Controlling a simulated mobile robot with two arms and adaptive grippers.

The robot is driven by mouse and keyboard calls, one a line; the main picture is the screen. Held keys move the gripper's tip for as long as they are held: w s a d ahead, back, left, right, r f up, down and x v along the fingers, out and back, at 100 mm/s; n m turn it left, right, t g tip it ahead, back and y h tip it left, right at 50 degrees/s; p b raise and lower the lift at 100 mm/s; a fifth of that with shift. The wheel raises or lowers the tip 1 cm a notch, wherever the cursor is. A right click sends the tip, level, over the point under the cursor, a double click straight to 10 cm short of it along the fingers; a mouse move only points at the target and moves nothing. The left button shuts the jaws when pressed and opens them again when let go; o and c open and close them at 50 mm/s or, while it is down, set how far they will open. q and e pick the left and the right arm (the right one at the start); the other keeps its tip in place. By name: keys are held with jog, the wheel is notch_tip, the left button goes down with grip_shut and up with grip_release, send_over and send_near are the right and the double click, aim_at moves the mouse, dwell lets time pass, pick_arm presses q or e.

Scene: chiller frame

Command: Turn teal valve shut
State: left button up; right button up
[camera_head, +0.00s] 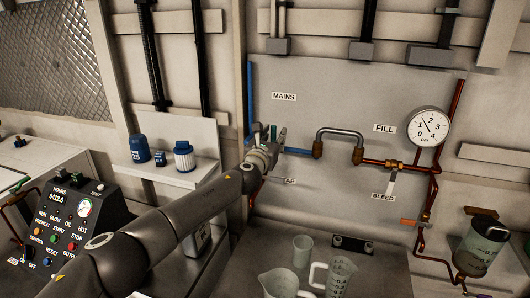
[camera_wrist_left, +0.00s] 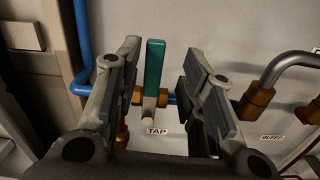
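The teal valve lever (camera_wrist_left: 154,68) stands upright in the left wrist view, across a roughly horizontal pipe with brass fittings, above the TAP label (camera_wrist_left: 157,131). My left gripper (camera_wrist_left: 161,62) is open, with one finger on each side of the lever and a visible gap on both sides. In the head view my left gripper (camera_head: 268,150) is at the wall panel, left of the grey bent hose, and hides most of the valve. Only a bit of teal (camera_head: 273,131) shows there. My right gripper is not in view.
The looped hose (camera_head: 340,134) and copper pipework with the gauge (camera_head: 429,127) are right of the gripper. A blue pipe (camera_head: 250,95) runs down on its left. Jugs (camera_head: 340,275) stand on the counter below. A shelf (camera_head: 185,174) holds blue-capped items.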

pick_arm(q)
jog(key=v, duration=1)
jog(key=shift+s, duration=0.4)
jog(key=shift+f, duration=0.15)
